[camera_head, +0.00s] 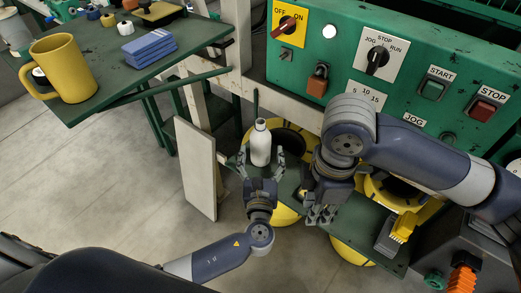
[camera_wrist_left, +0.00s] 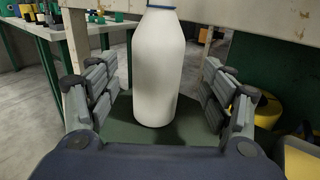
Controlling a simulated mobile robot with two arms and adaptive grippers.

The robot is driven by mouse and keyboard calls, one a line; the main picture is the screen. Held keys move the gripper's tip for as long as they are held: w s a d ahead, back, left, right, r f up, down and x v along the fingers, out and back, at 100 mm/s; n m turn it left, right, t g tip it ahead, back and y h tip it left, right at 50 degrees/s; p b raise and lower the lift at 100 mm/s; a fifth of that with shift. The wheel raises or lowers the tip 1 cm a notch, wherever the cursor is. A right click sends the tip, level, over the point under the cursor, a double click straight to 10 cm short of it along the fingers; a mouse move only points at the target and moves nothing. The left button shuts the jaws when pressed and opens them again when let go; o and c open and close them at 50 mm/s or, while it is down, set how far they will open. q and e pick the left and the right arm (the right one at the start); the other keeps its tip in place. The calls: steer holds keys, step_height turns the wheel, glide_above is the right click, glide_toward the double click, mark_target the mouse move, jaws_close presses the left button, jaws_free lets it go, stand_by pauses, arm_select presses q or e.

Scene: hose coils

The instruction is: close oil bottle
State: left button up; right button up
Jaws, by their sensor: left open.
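A white oil bottle (camera_head: 260,146) stands upright on a dark green shelf (camera_head: 347,226) in the head view. In the left wrist view the bottle (camera_wrist_left: 158,70) fills the middle, with a thin blue band at its neck. Its top is cut off there and too small in the head view to tell whether a cap sits on it. My left gripper (camera_head: 262,162) is open, with its fingers on either side of the bottle and gaps between. My right gripper (camera_head: 320,212) points down to the right of the bottle; its fingers are partly hidden and its opening is unclear.
A green control panel (camera_head: 400,95) stands behind, above a pale beam. Yellow hose coils (camera_head: 287,213) lie around the shelf. A green table (camera_head: 120,85) at upper left carries a yellow mug (camera_head: 68,68) and blue blocks (camera_head: 149,48). A pale board (camera_head: 196,168) stands left of the bottle.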

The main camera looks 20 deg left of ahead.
mark_target(260, 152)
arm_select(q)
steer(key=x, duration=0.1)
steer(key=b+x, duration=0.1)
steer(key=x, duration=0.1)
steer(key=b+x, duration=0.1)
steer(key=shift+w+a+f, duration=0.25)
steer(key=shift+f, duration=0.05)
arm_select(e)
step_height(260, 152, down, 2)
steer(key=shift+f, duration=0.15)
arm_select(q)
steer(key=shift+w+a, duration=0.1)
steer(key=shift+w, duration=0.2)
arm_select(e)
steer(key=shift+w, duration=0.1)
arm_select(q)
steer(key=shift+s+r, duration=0.1)
steer(key=shift+s, duration=0.05)
steer(key=c, duration=1.4)
steer(key=shift+c, duration=0.2)
